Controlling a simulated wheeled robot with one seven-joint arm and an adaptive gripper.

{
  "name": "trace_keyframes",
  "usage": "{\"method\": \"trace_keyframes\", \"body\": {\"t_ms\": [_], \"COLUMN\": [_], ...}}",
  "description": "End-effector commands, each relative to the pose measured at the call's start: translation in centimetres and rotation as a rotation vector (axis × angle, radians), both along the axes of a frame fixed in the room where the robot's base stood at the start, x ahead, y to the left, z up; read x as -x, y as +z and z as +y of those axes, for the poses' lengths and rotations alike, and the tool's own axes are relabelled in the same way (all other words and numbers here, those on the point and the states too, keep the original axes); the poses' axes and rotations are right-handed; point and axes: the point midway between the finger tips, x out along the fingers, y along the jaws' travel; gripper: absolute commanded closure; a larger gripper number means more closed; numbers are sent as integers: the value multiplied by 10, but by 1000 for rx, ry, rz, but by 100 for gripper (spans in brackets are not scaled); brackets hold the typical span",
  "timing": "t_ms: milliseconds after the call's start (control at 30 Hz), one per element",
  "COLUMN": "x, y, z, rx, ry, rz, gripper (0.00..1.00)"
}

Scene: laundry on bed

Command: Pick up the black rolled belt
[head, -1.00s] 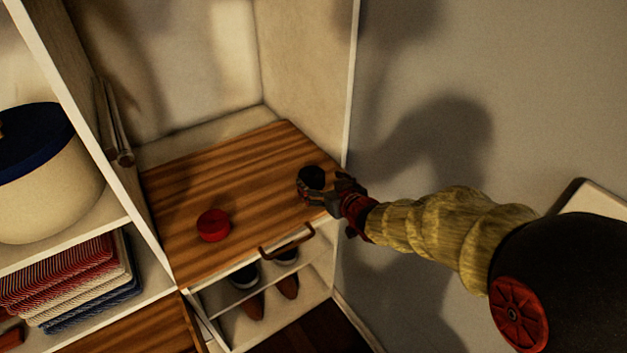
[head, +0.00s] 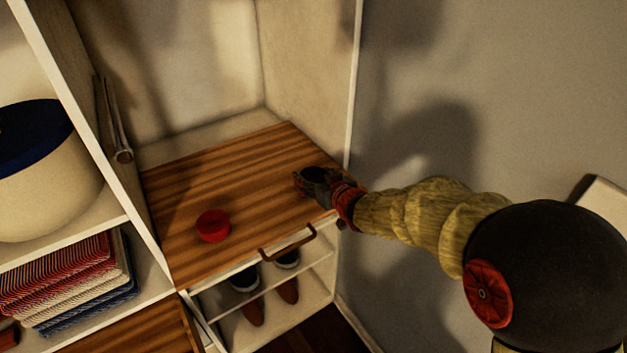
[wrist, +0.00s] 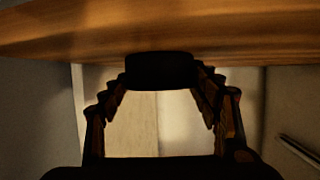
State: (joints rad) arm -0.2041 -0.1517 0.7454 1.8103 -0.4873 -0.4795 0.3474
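The black rolled belt (head: 314,174) stands on the striped wooden top, near its right front corner. My gripper (head: 312,184) is at the belt, reaching in from the right, with its fingers around it. In the wrist view the belt (wrist: 160,70) is a dark block against the wood, between the tips of my two spread fingers (wrist: 160,82). The fingertips are very close to the belt's sides; whether they press on it is hard to see. The belt looks to be still resting on the wood, and my fingers partly hide it in the head view.
A red round roll (head: 213,226) sits on the wooden top (head: 225,185) to the left. A brown handle (head: 288,243) sticks out at the front edge, above shelves with shoes (head: 257,311). A wall is close on the right. Folded cloths (head: 70,285) and a lidded basket (head: 45,185) are at left.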

Motion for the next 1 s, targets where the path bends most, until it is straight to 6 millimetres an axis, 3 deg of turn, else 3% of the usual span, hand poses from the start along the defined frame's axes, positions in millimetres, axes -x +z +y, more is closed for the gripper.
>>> {"method": "trace_keyframes", "body": {"t_ms": [533,833,1000], "x": [0,0,0], "y": [0,3,17], "z": [0,0,0], "rx": [0,0,0], "ry": [0,0,2], "rz": [0,-1,-2], "gripper": [71,71,71]}}
